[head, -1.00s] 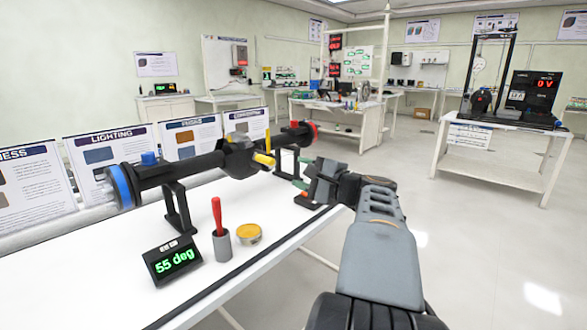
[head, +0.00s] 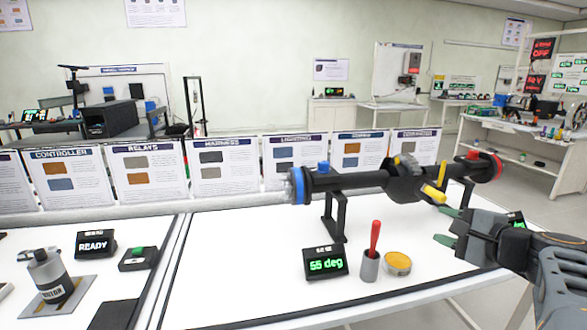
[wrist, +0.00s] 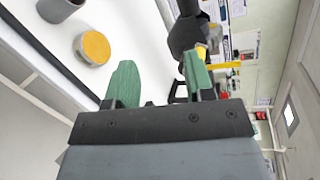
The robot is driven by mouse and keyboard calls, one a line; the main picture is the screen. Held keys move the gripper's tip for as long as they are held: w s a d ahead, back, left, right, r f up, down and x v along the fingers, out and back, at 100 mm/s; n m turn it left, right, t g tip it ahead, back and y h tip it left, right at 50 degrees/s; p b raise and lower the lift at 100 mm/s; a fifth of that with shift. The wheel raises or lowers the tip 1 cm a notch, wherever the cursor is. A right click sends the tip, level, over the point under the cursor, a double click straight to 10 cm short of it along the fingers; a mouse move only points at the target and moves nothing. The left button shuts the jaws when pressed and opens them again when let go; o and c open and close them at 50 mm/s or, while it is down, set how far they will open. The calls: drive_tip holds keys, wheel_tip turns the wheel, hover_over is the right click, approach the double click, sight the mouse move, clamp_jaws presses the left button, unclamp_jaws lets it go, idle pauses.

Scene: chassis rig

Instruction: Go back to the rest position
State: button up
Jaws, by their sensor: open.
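My gripper (head: 449,226) is at the right of the head view, over the right front part of the white table (head: 285,262). In the wrist view my gripper (wrist: 160,85) shows two green fingers spread apart with nothing held between them. A black axle assembly (head: 350,182) with a blue ring on its left end and a red ring on its right end stands on black supports behind my gripper. A yellow lever (head: 433,193) sticks out of its middle, close to my fingers in the picture; I cannot tell the exact gap.
A display reading 55 deg (head: 326,262), a grey cup (head: 370,266) with a red-handled tool and a yellow-topped tin (head: 397,263) stand on the table. A motor (head: 50,277) and a READY display (head: 95,244) are at the left. Open floor lies right of the table.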

drive_tip(key=s+a+r+n+g+p, duration=0.3)
drive_tip(key=a+n+g+p, duration=0.4)
drive_tip(key=a+p, duration=0.4)
drive_tip(key=s+a+r+n+g+h+p, duration=0.3)
drive_tip(key=s+a+r+n+h+p, duration=0.1)
drive_tip(key=s+n+p, duration=0.4)
drive_tip(key=shift+s+a+n+g+h+p, duration=0.4)
drive_tip(key=shift+a+n+p, duration=0.6)
drive_tip(key=shift+p, duration=1.35)
drive_tip(key=shift+d, duration=0.1)
